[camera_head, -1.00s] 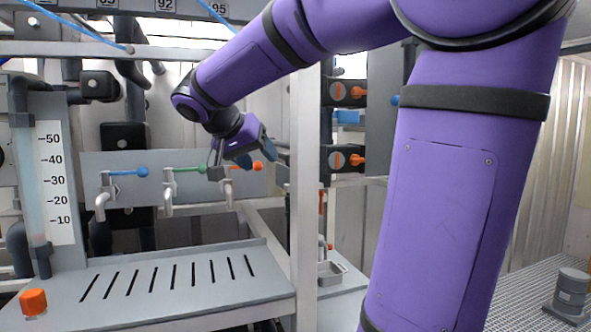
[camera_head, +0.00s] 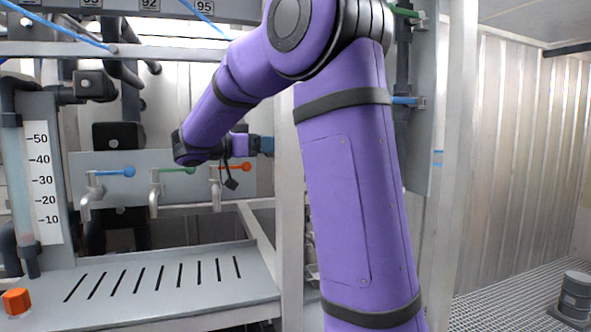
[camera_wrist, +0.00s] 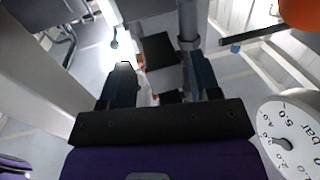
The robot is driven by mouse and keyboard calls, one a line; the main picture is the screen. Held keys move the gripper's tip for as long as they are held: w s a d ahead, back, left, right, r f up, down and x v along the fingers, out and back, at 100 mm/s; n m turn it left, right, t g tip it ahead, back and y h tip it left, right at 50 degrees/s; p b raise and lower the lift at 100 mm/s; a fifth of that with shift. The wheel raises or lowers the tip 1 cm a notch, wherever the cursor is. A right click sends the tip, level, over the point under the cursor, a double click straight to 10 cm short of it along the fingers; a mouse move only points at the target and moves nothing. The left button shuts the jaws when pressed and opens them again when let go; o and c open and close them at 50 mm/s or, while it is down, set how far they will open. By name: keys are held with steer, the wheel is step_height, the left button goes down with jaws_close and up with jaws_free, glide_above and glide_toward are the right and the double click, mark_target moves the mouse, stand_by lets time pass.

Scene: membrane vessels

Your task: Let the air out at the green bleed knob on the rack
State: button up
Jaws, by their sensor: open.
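No round green bleed knob can be made out for certain. A green handle (camera_head: 404,12) shows at the top right of the rack, partly cut by my arm. A green lever (camera_head: 178,170) sits on the middle tap of the panel at the left. My gripper (camera_wrist: 162,78) is open in the wrist view, with nothing between its dark fingers. A dark block and a grey pipe lie beyond them. In the head view the gripper points right, and its fingertips are hidden behind the white upright post (camera_head: 289,190).
A dial gauge (camera_wrist: 289,140) is close at the right in the wrist view, below an orange part (camera_wrist: 300,14). Taps with blue (camera_head: 123,171) and orange (camera_head: 236,167) levers flank the middle tap. A slotted tray (camera_head: 160,310) lies below.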

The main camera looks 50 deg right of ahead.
step_height(320, 180, down, 7)
steer(key=x, duration=0.7)
steer(key=shift+s+d, duration=0.15)
steer(key=shift+d, duration=0.1)
steer(key=shift+c, duration=0.2)
